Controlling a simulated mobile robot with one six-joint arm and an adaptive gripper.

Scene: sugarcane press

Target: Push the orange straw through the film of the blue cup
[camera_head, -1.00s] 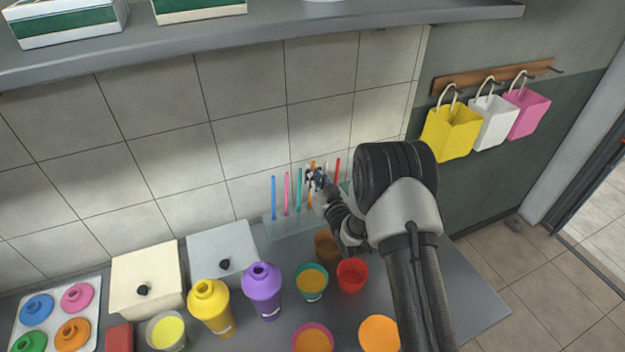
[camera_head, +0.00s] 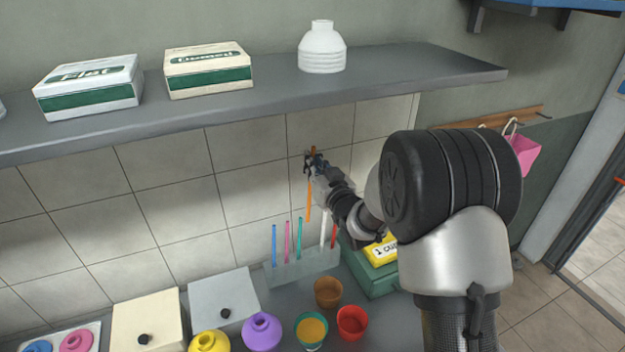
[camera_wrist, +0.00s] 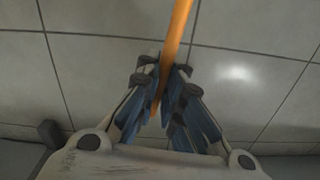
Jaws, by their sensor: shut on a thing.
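My gripper (camera_head: 313,163) is shut on the orange straw (camera_head: 309,200) near its top. The straw hangs almost upright above the clear straw rack, clear of it. In the wrist view, the straw (camera_wrist: 174,42) runs between the closed fingers (camera_wrist: 161,95). No plainly blue cup shows in the head view. A cup with a teal rim and an orange top (camera_head: 311,330) stands at the bottom, below the rack. I cannot tell if it is the blue cup. Whether it has a film is unclear.
The rack (camera_head: 300,268) holds blue, pink, green, white and red straws. A green box (camera_head: 368,272) is right of the rack. A grey shelf (camera_head: 270,104) overhangs above.

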